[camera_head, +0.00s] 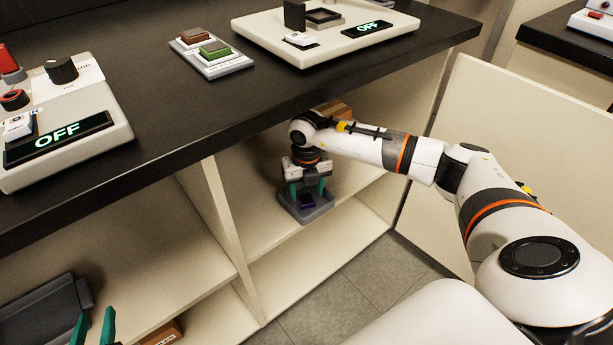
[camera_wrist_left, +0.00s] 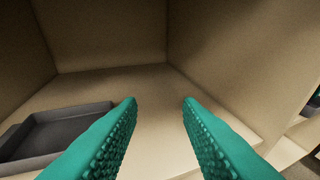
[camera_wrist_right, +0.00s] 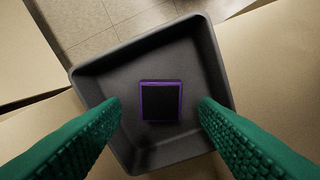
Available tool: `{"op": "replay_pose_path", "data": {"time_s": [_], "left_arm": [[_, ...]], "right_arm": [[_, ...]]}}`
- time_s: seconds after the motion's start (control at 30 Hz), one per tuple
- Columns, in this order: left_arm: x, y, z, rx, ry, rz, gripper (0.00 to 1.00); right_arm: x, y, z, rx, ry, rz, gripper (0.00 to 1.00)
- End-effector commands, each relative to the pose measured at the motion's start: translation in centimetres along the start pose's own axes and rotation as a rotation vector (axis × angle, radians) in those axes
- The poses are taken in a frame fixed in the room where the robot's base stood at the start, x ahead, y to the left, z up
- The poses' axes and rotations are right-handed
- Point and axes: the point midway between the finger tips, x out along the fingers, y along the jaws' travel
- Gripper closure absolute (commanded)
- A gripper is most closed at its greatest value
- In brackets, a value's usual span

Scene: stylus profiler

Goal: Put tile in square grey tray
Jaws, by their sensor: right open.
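The square grey tray (camera_head: 318,214) sits on the shelf under the counter, below my right gripper. In the right wrist view the tray (camera_wrist_right: 118,72) fills the middle, turned slightly. The tile (camera_wrist_right: 161,101), black with a purple edge, lies flat on the tray floor near its middle. It also shows as a small purple patch in the head view (camera_head: 307,202). My right gripper (camera_wrist_right: 160,108) is open above the tray, with gaps between both fingers and the tile. My left gripper (camera_wrist_left: 160,102) is open and empty at a shelf compartment.
A dark shallow tray (camera_wrist_left: 55,132) lies on the left shelf. A cardboard box (camera_head: 335,108) stands behind my right wrist. The black counter edge (camera_head: 200,143) overhangs the shelves. A vertical divider (camera_head: 228,210) separates the compartments. Devices stand on the counter.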

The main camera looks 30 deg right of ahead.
Motion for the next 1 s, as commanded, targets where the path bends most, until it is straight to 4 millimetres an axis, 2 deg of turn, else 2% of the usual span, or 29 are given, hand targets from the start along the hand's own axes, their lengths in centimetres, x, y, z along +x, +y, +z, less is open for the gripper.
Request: {"op": "replay_pose_path", "data": {"time_s": [0.03, 0.2, 0.4, 0.6, 1.0], "left_arm": [[-0.3, 0.1, -0.5, 0.000, 0.048, 0.003, 0.68], [-1.2, 0.5, -3.2, 0.000, 0.217, 0.013, 0.68], [-2.3, 0.9, -5.3, -0.001, 0.352, 0.021, 0.68], [-2.7, 0.9, -6.0, -0.001, 0.394, 0.024, 0.68], [-2.6, 1.0, -6.0, -0.001, 0.392, 0.024, 0.68]], "right_arm": [[-1.1, 0.0, -0.1, -0.001, 0.004, -0.001, 0.45], [-3.5, 0.0, -0.1, -0.001, 0.003, -0.002, 0.45], [-5.5, 0.0, 0.0, 0.001, 0.002, -0.001, 0.45], [-6.0, 0.0, 0.0, 0.000, 0.001, 0.000, 0.45], [-5.8, -0.3, 0.1, -0.005, -0.001, -0.009, 0.45]]}}
